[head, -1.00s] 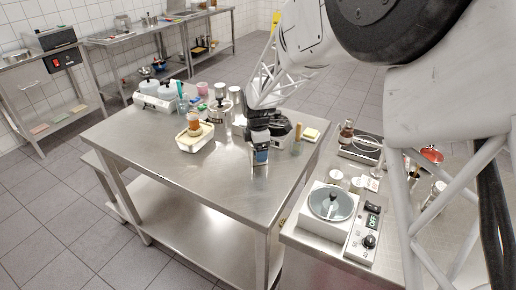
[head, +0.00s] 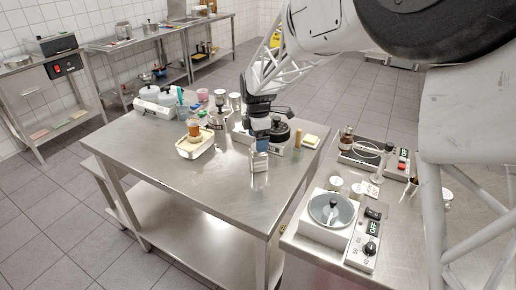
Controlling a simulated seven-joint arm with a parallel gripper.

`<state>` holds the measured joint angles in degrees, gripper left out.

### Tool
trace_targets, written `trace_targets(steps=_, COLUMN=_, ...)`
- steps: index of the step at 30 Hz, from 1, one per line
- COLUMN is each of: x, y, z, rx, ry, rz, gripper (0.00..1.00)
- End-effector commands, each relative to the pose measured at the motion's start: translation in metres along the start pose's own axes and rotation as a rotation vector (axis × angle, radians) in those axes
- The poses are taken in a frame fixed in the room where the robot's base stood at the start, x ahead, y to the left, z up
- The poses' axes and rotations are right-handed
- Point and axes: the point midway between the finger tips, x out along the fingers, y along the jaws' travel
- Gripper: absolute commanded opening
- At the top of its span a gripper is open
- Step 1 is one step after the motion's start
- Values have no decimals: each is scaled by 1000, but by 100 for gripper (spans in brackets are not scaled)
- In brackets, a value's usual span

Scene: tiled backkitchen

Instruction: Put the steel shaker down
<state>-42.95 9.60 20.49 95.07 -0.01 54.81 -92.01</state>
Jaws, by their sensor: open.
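The steel shaker (head: 259,163) stands upright on the near part of the steel table (head: 215,187), close to its right side. It is small in the picture, with a shiny body. My gripper (head: 261,147) points straight down just above it, with its fingers open at the shaker's top. I cannot tell whether the fingers still touch the shaker.
A side counter with a hotplate stirrer (head: 331,212) is at right. The table's front is clear.

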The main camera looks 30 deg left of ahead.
Motion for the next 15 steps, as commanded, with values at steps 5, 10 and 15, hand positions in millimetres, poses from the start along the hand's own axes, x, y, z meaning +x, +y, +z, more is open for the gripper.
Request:
trace_targets(steps=5, x=-27, y=0, z=0, rx=0, ry=0, rz=1, gripper=87)
trace_targets(steps=10, x=-44, y=0, z=0, rx=0, ry=0, rz=0, gripper=87)
trace_targets(steps=15, x=-52, y=0, z=0, rx=0, ry=0, rz=0, gripper=87)
